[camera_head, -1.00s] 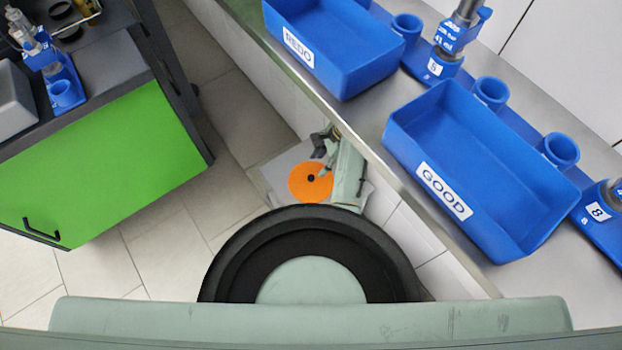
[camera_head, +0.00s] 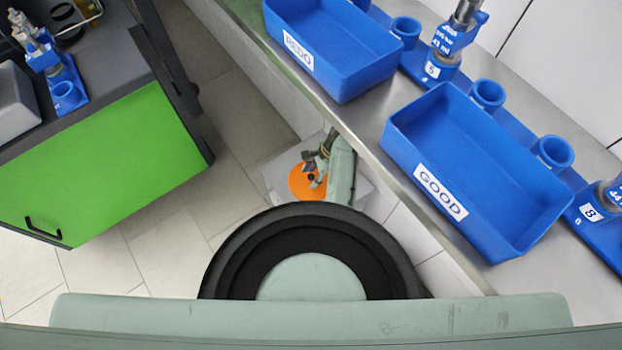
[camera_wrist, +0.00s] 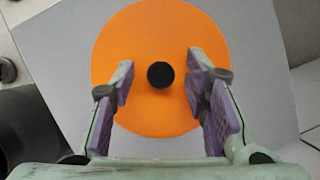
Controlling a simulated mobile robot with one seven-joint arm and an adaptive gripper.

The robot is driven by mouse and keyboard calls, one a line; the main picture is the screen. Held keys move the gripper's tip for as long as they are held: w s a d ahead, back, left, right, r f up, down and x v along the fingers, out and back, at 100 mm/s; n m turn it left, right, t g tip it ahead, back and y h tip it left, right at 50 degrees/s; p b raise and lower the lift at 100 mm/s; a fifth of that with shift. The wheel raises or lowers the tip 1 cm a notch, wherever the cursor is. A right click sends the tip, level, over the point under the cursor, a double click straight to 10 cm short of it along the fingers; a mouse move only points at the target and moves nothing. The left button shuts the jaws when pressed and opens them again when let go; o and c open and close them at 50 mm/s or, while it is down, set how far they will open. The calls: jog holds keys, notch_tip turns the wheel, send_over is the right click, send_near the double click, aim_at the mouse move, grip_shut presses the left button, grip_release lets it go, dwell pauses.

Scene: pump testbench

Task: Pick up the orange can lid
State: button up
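The orange can lid (camera_head: 303,183) is a flat round disc with a black knob at its centre. It lies on top of a grey can or box on the floor, below the bench edge. In the wrist view the lid (camera_wrist: 155,40) fills the upper middle, and its black knob (camera_wrist: 160,75) sits between my fingers. My gripper (camera_wrist: 158,92) is open, with purple pads on either side of the knob, apart from it. In the head view my gripper (camera_head: 314,172) is over the lid and hides part of it.
A steel bench (camera_head: 400,190) with blue GOOD (camera_head: 440,190) and REDO (camera_head: 298,50) bins runs along the right. A green-fronted cabinet (camera_head: 110,165) stands at left. The tiled floor (camera_head: 170,220) between is clear.

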grip_shut()
dwell(0.3)
jog(key=shift+r, duration=0.1)
